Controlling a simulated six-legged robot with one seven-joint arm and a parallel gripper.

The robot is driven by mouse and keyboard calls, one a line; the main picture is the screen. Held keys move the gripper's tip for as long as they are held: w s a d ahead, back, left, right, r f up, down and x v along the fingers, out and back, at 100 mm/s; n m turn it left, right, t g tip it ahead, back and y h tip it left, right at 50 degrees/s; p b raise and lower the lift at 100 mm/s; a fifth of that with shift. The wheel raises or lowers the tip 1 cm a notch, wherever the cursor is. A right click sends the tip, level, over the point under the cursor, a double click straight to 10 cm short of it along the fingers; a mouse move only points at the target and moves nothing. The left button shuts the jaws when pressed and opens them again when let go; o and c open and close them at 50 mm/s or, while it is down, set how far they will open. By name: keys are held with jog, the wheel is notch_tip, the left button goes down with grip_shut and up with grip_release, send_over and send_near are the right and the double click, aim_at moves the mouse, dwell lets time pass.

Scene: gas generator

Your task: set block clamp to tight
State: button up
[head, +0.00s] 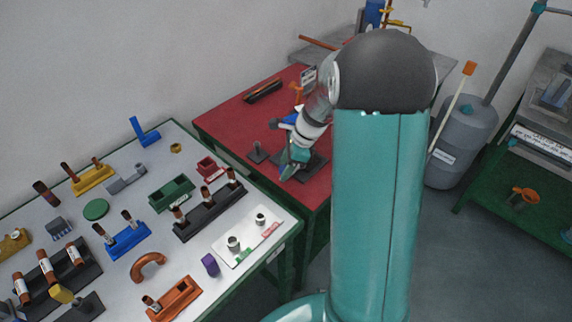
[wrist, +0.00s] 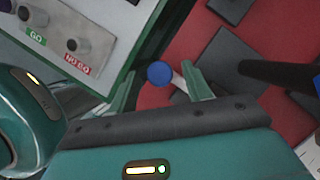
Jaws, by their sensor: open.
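My gripper (wrist: 160,68) is open over the red bench, its two teal fingers apart. In the wrist view a round blue knob (wrist: 159,74) on a pale rod shows between the fingertips; I cannot tell whether either finger touches it. It looks like the handle of the block clamp, whose body is mostly hidden. A dark square plate (wrist: 228,64) lies on the bench to the right of the fingers. In the head view my gripper (head: 290,163) is low over the bench, beside a dark base plate (head: 312,167), and my arm hides part of the area.
A pale table (head: 70,190) with several coloured holders and a GO/NO GO gauge plate (head: 250,240) stands at left.

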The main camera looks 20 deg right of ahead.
jog(key=shift+f, duration=0.15)
grip_shut()
